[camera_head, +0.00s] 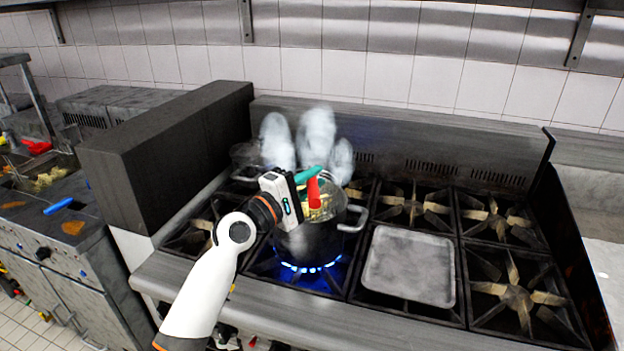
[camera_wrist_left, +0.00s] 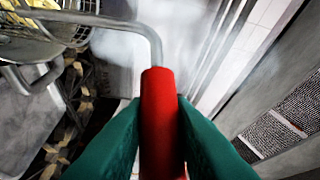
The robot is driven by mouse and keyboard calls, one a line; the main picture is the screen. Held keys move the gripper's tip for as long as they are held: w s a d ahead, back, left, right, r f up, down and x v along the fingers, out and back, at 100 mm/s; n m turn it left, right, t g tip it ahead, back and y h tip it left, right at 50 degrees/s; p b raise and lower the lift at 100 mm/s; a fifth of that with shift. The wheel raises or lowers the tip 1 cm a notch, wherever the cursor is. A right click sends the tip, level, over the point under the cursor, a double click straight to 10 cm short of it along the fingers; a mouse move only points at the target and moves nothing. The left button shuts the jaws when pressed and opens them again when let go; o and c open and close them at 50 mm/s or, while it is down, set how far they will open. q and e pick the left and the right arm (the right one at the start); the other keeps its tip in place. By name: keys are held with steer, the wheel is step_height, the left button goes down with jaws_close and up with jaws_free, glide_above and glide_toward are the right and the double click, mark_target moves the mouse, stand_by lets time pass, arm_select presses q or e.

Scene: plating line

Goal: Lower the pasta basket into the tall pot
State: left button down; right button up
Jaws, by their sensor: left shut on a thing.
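The tall pot (camera_head: 309,243) is dark metal with side handles and stands over a lit blue flame on the stove. The pasta basket (camera_head: 333,201) is wire mesh with yellowish pasta in it. It is at the pot's mouth, its upper part showing above the pot's rim; how deep its lower part sits is hidden. My left gripper (camera_head: 308,176), with green fingers, is shut on the basket's red handle (camera_head: 314,193). In the left wrist view the fingers clamp the red handle (camera_wrist_left: 160,115), and a bent metal rod runs from it to the basket (camera_wrist_left: 72,32) at upper left.
Steam rises behind the pot. A flat grey tray (camera_head: 410,266) lies on the stove right of the pot. Empty burner grates (camera_head: 515,300) are farther right. A tall dark block (camera_head: 165,145) stands left of the stove. A backsplash (camera_head: 440,165) runs behind.

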arm_select(q)
step_height(320, 180, down, 10)
steer(key=b, duration=0.8)
steer(key=shift+f+b, duration=0.2)
steer(key=shift+b, duration=0.15)
steer(key=c, duration=1.2)
jaws_free()
steer(key=shift+s, duration=0.1)
steer(key=shift+o, duration=0.2)
steer(key=b+v, duration=0.1)
steer(key=v, duration=1.1)
steer(key=shift+b, duration=0.4)
